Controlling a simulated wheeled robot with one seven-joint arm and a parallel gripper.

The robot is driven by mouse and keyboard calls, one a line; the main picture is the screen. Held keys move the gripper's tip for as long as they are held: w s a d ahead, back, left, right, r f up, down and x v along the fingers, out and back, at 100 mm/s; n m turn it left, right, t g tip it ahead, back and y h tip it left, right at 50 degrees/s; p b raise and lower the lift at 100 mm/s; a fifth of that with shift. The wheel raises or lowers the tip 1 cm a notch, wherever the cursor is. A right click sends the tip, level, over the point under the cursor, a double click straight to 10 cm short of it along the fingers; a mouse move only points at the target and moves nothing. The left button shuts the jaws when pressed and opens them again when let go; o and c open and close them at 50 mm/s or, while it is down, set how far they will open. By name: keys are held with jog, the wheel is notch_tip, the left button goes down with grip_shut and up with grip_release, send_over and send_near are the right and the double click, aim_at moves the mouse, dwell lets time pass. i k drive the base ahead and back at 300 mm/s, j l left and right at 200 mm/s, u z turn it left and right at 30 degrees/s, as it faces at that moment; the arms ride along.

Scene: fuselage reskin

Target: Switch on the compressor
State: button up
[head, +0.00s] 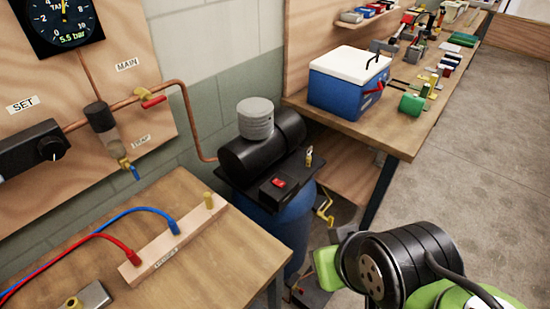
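The compressor (262,150) stands between the two benches, with a black motor and ribbed grey top above a blue tank (284,225). A red switch (279,183) sits on a black box on its top plate, facing the front. I cannot tell the switch's position. My arm shows at the lower right, with black and green links, to the right of and nearer than the compressor. My gripper's fingers cannot be made out in this view.
A wooden bench (236,262) at the lower left carries a block with red and blue hoses. A tank gauge (62,22) above reads 5.5 bar. A workbench (400,132) at the right holds a blue cooler (345,88) and tools. Floor (475,150) at the right is clear.

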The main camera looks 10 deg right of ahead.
aim_at(280, 184)
jog(key=l+u, duration=0.25)
jog(key=u, duration=0.2)
jog(key=l+u, duration=0.25)
jog(key=u, duration=0.15)
jog(key=l+u, duration=0.2)
jog(key=u, duration=0.25)
